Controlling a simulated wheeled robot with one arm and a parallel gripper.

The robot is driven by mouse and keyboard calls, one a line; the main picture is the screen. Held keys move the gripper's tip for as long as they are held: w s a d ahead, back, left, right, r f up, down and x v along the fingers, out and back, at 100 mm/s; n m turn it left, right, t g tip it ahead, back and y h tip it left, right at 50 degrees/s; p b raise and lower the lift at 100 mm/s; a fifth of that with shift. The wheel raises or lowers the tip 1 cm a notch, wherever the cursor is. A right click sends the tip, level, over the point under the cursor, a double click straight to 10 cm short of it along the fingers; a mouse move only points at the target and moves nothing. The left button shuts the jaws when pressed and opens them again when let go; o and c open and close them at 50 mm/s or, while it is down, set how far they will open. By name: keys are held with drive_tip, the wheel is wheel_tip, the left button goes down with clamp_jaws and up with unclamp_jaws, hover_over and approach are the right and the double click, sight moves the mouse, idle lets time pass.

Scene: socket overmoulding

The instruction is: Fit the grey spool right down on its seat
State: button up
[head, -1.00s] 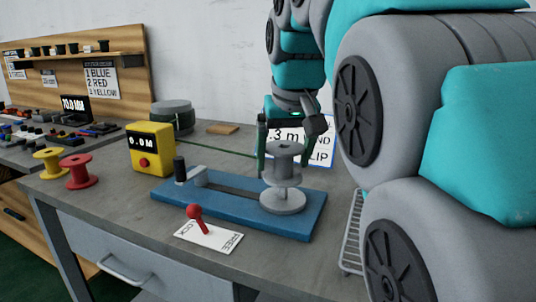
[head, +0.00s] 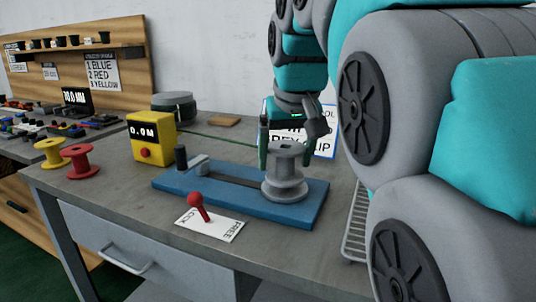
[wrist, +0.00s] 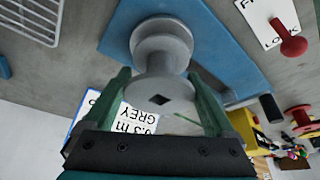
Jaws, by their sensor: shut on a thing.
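The grey spool (head: 284,168) stands upright at the right end of the blue base plate (head: 230,194). Its lower flange is down at the round grey seat (head: 285,197), and I see no clear gap between them. Whether it touches all the way round I cannot tell. My gripper (head: 285,146) is shut on the spool near its upper flange, one green finger on each side. In the wrist view the spool (wrist: 160,48) lies between the fingers, with a dark square hole in its near flange.
A red-knobbed lever (head: 197,202) on a LOCK/FREE card stands in front of the plate. A yellow meter (head: 151,137) reads 0.0 m. Red (head: 79,162) and yellow (head: 51,153) spools stand at the left. A sign (head: 321,140) is behind the gripper.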

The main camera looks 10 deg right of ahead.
drive_tip(key=shift+f+b, duration=0.35)
drive_tip(key=shift+f, duration=0.4)
drive_tip(key=o, duration=1)
drive_tip(key=shift+o, duration=0.2)
drive_tip(key=v, duration=0.7)
drive_tip(key=shift+s+r, duration=0.2)
drive_tip(key=shift+r, duration=0.1)
